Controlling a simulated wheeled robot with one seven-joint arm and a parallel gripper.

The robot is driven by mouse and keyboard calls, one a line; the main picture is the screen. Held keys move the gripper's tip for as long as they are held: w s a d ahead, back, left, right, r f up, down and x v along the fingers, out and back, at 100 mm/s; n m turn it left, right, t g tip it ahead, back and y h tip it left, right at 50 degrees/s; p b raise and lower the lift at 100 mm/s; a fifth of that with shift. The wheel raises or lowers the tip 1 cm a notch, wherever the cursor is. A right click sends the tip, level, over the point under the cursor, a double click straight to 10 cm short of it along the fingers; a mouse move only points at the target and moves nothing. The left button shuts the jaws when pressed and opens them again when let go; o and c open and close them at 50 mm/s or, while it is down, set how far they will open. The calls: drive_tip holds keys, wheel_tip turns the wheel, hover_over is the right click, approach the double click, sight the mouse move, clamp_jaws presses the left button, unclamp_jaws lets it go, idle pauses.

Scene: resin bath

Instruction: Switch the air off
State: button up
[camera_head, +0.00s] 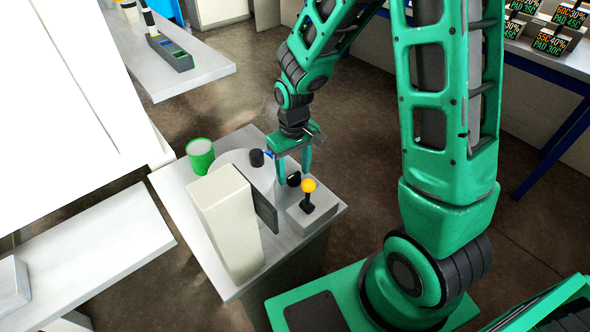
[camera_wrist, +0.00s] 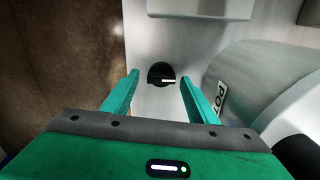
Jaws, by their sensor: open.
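A round black knob (camera_wrist: 161,75) with a white pointer mark sits on a light grey surface in the wrist view. The mark points to the right. In the head view a black knob (camera_head: 293,180) shows just below my gripper (camera_head: 291,165), beside the lever box. My gripper is open and empty; in the wrist view its green fingertips (camera_wrist: 160,80) stand on either side of the knob. I cannot tell whether they touch it. No air label can be read.
A lever with an orange ball (camera_head: 309,186) stands close to the right of my gripper. A tall beige box (camera_head: 228,220) and a green can (camera_head: 200,156) share the bench.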

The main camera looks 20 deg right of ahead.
sight(294, 174)
drive_tip(key=shift+f, duration=0.2)
drive_tip(key=c, duration=1)
drive_tip(key=shift+n, duration=0.8)
drive_tip(key=shift+c, duration=0.3)
drive_tip(key=o, duration=1.1)
drive_tip(key=shift+c, duration=0.2)
wheel_tip(294, 174, up, 11)
